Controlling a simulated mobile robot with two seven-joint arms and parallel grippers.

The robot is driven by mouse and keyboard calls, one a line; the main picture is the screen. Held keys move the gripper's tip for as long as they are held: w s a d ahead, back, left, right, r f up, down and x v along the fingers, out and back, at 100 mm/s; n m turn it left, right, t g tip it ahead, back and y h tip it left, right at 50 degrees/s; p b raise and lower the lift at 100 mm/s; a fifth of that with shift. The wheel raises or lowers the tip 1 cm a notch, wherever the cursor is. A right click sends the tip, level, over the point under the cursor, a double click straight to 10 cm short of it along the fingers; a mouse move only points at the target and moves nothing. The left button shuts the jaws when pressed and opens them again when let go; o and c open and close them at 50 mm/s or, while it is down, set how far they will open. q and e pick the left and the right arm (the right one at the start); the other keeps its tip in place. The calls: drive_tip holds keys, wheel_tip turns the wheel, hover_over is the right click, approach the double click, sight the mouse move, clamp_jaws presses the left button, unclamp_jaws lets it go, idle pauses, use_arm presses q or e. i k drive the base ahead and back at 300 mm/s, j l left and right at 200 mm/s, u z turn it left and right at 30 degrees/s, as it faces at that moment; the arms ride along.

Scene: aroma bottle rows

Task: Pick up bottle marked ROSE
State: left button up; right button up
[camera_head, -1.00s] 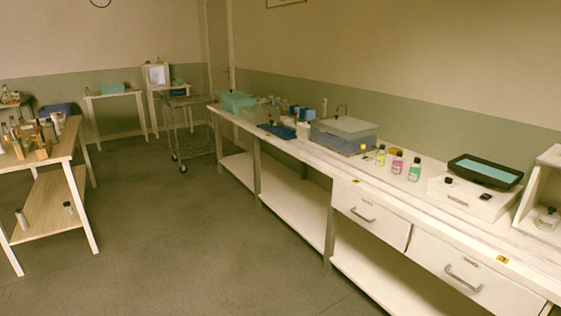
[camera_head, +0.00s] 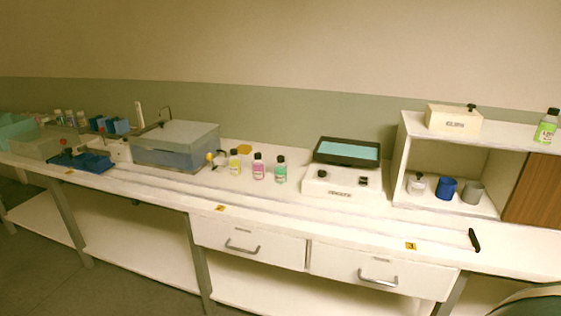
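Three small bottles with dark caps stand upright in a row on the long white bench: a yellow bottle (camera_head: 234,163), a pink bottle (camera_head: 258,168) and a green bottle (camera_head: 281,171). Their labels are too small to read, so I cannot tell which is marked ROSE. A light green bottle (camera_head: 546,128) stands on top of the shelf unit at the far right; its label is also unreadable. Neither of my grippers is in view.
A lidded box (camera_head: 175,148) stands left of the bottles and a white device with a dark-framed teal screen (camera_head: 346,151) right of them. The shelf unit (camera_head: 401,160) holds a blue cup (camera_head: 446,188) and a grey cup (camera_head: 472,192). The bench front (camera_head: 300,222) is mostly clear.

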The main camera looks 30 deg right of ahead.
sight(258, 165)
drive_tip(key=i+j+z, duration=0.25)
drive_tip(key=z, duration=0.25)
drive_tip(key=i+j+z, duration=0.35)
drive_tip(key=z, duration=0.15)
drive_tip(key=i+j+z, duration=0.25)
drive_tip(key=j+z, duration=0.2)
drive_tip(key=i+j+z, duration=0.1)
drive_tip(key=j+z, duration=0.4)
